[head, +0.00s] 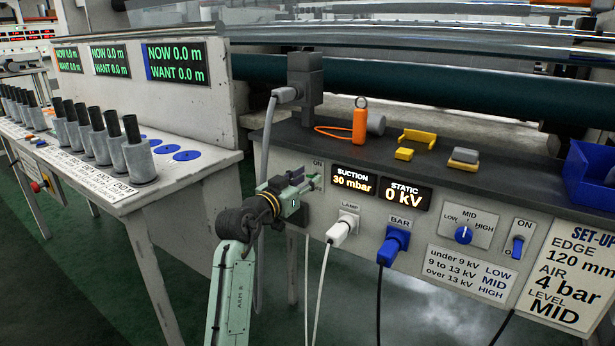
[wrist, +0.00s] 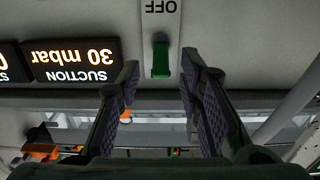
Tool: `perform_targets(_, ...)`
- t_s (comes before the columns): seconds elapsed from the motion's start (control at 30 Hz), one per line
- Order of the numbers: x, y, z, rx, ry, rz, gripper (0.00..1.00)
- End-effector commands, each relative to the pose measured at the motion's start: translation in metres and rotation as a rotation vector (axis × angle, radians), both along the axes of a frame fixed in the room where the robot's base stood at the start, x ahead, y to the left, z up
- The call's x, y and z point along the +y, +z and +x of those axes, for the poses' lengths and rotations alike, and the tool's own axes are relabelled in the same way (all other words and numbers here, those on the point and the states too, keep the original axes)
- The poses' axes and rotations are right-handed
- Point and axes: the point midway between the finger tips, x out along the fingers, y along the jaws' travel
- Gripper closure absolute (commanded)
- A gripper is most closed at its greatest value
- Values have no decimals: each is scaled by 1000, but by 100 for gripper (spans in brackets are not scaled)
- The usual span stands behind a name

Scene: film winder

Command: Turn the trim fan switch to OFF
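The trim fan switch is a green lever (wrist: 160,60) on a pale plate in the wrist view, where the picture is upside down. The OFF label (wrist: 161,6) is at the plate's top in that view. The lever's end points away from OFF. In the head view, the ON label (head: 317,163) shows above my gripper, which hides most of the switch. My gripper (head: 312,184) is close to the panel's left end. In the wrist view, my gripper (wrist: 160,82) is open, with one finger either side of the lever and visible gaps between.
Beside the switch is the suction display (head: 353,180), reading 30 mbar. A white lamp plug (head: 340,230) and blue bar plug (head: 393,245) jut from the panel to the right. A grey cable (head: 266,150) hangs behind my gripper. Spindles (head: 135,150) stand on the left bench.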

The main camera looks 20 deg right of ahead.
Motion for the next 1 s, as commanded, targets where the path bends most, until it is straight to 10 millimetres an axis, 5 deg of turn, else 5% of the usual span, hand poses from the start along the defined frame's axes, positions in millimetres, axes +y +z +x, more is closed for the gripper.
perform_targets(0.43,-10,0,8,0,1,0,67)
perform_targets(1.0,-10,0,8,0,1,0,100)
